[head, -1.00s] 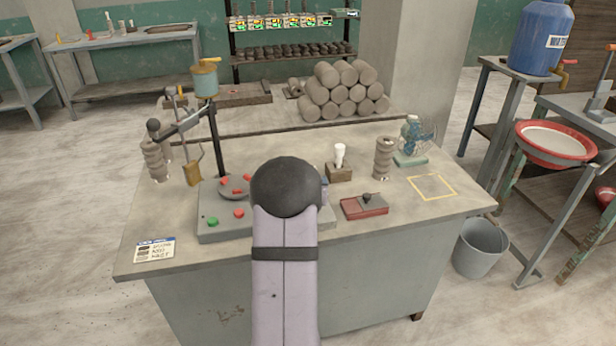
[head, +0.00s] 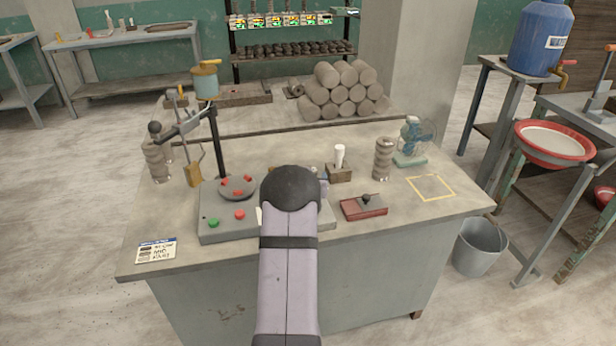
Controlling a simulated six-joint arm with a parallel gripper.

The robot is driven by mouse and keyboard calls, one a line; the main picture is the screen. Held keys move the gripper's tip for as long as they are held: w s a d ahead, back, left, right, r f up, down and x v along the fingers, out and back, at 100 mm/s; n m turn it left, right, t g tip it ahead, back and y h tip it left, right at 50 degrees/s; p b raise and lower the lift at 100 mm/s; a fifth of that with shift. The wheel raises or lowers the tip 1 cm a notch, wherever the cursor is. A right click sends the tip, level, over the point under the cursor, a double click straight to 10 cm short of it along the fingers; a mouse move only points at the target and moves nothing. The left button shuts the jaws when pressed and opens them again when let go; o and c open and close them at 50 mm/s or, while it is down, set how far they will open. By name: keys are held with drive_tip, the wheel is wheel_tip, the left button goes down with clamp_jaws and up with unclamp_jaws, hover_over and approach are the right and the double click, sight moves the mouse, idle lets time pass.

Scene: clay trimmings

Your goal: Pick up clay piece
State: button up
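My arm rises in the middle foreground and its dark round joint hides part of the bench. My gripper does not show; it is hidden behind the arm or out of view. No single clay piece stands out for sure. A dark round plate (head: 237,189) with red spots sits on a grey base (head: 222,236), just left of my arm. Grey-brown clay cylinders (head: 345,92) are piled at the back. A grey ribbed stack (head: 383,158) stands right of centre, and another ribbed stack (head: 155,161) stands at the left.
A red tray (head: 363,211) with a dark knob lies right of my arm. A wooden block holding a white piece (head: 340,160) and a small blue fan (head: 415,140) stand behind it. A yellow outlined square (head: 431,196) is empty. A post (head: 216,145) rises left of the plate.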

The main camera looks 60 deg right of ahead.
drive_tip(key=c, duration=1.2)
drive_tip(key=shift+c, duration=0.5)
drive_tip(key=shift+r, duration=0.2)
